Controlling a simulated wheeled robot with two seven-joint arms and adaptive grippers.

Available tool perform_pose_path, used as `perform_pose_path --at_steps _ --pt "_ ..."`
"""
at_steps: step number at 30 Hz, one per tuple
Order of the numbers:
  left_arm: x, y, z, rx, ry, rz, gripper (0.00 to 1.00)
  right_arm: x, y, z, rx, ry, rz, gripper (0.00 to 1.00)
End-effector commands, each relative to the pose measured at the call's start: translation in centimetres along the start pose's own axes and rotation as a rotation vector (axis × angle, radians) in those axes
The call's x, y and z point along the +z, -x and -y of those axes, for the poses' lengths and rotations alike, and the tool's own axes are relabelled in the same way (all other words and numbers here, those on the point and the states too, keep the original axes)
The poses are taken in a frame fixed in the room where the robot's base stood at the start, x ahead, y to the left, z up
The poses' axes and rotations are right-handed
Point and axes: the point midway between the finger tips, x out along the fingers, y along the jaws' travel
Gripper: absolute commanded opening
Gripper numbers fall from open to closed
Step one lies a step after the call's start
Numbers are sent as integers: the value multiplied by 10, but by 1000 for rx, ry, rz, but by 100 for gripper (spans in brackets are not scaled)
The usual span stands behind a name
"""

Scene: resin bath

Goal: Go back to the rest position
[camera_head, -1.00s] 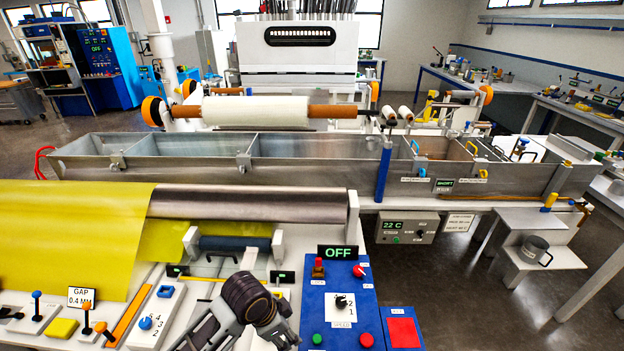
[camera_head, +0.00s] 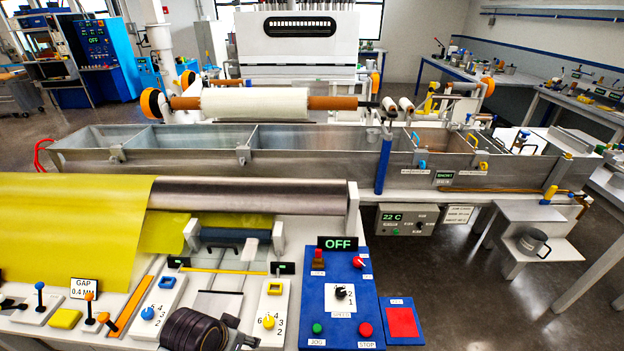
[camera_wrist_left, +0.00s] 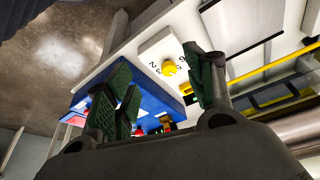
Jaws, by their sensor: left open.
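My left arm's dark wrist shows at the bottom edge of the head view, low over the front of the white bench (camera_head: 55,333); its fingers are out of that frame. In the left wrist view my left gripper (camera_wrist_left: 158,85) is open, with its green ribbed finger pads apart and nothing between them. Beyond the fingers is a white block with a yellow knob (camera_wrist_left: 169,68), and the blue control panel (camera_wrist_left: 95,90) is partly hidden behind a finger. My right gripper is in neither view.
In the head view, the control panel (camera_head: 338,300) with buttons and an OFF display stands right of my arm. Yellow sheet (camera_head: 70,225) lies left, by a metal roller (camera_head: 250,197). The long metal bath (camera_head: 300,165) stands behind. Open floor (camera_head: 460,310) lies right.

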Motion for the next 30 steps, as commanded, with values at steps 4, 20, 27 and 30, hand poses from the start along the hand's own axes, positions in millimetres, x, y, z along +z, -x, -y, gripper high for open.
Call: perform_pose_path --at_steps 4,20,27,30 --pt "14 3 11 -29 64 13 54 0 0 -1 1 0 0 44" --pt "45 2 34 -97 185 45 54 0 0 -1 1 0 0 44" --pt "48 -23 35 -95 183 52 54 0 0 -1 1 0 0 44" --pt "50 -36 36 -94 182 55 54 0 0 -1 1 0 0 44"
